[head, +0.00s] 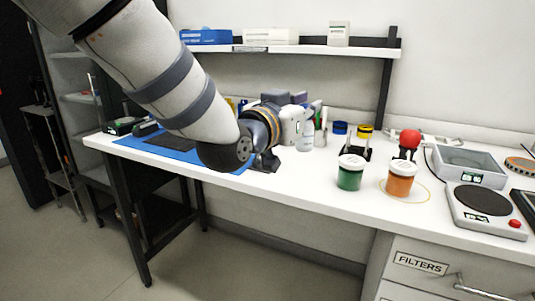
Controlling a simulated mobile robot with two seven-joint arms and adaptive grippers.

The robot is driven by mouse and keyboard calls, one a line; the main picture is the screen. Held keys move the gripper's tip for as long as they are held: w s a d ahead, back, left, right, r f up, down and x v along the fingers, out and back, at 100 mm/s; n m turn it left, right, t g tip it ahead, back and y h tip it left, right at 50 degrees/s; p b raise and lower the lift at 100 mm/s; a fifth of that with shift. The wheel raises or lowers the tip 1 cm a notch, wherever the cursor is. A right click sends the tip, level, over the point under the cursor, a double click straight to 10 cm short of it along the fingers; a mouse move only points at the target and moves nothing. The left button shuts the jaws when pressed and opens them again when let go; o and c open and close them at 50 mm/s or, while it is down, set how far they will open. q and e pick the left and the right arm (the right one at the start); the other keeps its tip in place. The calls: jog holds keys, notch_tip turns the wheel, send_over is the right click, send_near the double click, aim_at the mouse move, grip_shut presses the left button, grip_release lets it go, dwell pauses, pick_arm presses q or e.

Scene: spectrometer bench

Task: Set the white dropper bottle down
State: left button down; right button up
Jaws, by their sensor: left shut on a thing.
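My left arm reaches in from the upper left across the bench. Its gripper (301,124) is beyond the wrist, over the back middle of the white bench (300,180). It is shut on a small pale bottle, which I take to be the white dropper bottle (306,138). The bottle looks upright. The gripper partly covers its upper part, and I cannot tell whether its base touches the bench. My right gripper is not in view.
Green (350,175) and orange jars (400,182) stand right of the gripper. A red-bulbed item (409,140), a grey tray (468,163) and a hotplate-like device (484,204) are further right. A blue mat (190,155) lies left. A shelf (290,49) hangs above.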

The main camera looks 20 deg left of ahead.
pick_arm(q)
jog(key=w+a+f+b, duration=0.1)
jog(key=w+f, duration=0.3)
jog(key=w+a+f+b, duration=0.1)
jog(key=w+f, duration=0.3)
jog(key=f, duration=0.1)
jog(key=w+a+f+b, duration=0.1)
jog(key=w+f, duration=0.3)
jog(key=shift+w+a+f, duration=0.15)
jog(key=shift+w+a, duration=0.05)
jog(key=shift+w, duration=0.1)
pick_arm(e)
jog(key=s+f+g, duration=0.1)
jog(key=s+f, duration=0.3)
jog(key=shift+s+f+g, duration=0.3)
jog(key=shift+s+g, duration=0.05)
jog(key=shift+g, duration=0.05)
pick_arm(q)
jog(key=c, duration=1.5)
grip_release()
